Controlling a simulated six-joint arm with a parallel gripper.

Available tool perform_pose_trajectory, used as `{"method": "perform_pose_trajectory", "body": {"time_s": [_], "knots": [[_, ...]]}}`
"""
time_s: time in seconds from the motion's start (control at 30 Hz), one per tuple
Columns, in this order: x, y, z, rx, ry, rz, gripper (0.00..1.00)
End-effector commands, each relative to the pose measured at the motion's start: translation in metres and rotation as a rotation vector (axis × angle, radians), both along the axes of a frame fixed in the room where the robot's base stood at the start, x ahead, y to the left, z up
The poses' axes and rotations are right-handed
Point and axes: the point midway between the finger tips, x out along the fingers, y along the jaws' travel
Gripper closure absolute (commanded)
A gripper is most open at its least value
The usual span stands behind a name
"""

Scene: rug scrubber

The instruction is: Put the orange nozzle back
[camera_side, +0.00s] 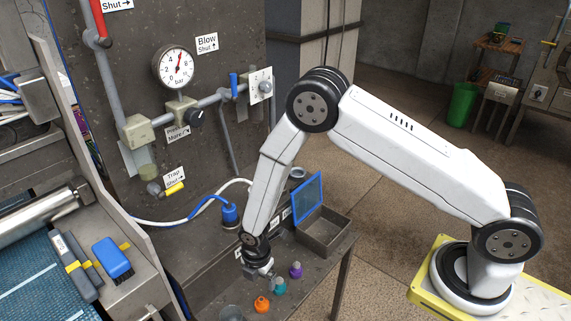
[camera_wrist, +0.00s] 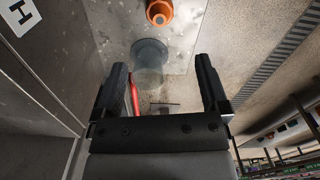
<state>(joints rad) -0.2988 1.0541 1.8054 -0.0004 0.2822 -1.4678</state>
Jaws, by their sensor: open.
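The orange nozzle (camera_side: 262,304) stands on the grey metal bench, near its front edge in the side view. In the wrist view the orange nozzle (camera_wrist: 159,11) is at the top edge, partly cut off, beyond the fingertips. My gripper (camera_side: 262,273) hangs above the bench, just behind the nozzle in the side view. In the wrist view my gripper (camera_wrist: 160,65) has its two black fingers wide apart with nothing held between them. A teal nozzle (camera_side: 280,286) and a purple nozzle (camera_side: 296,270) stand in a row with the orange one.
A clear grey round cup (camera_side: 231,312) is left of the orange nozzle; a similar round thing (camera_wrist: 150,50) shows between nozzle and fingers. An open metal box (camera_side: 325,238) with a blue lid (camera_side: 307,198) is at the bench's right. A blue hose fitting (camera_side: 229,214) stands behind my gripper.

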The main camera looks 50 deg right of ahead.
Motion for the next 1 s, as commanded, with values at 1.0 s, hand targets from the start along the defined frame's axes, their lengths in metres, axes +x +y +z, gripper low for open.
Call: {"method": "perform_pose_trajectory", "body": {"time_s": [1.0], "knots": [[-0.011, -0.051, 0.123, 0.048, -0.083, -0.678, 0.06]]}}
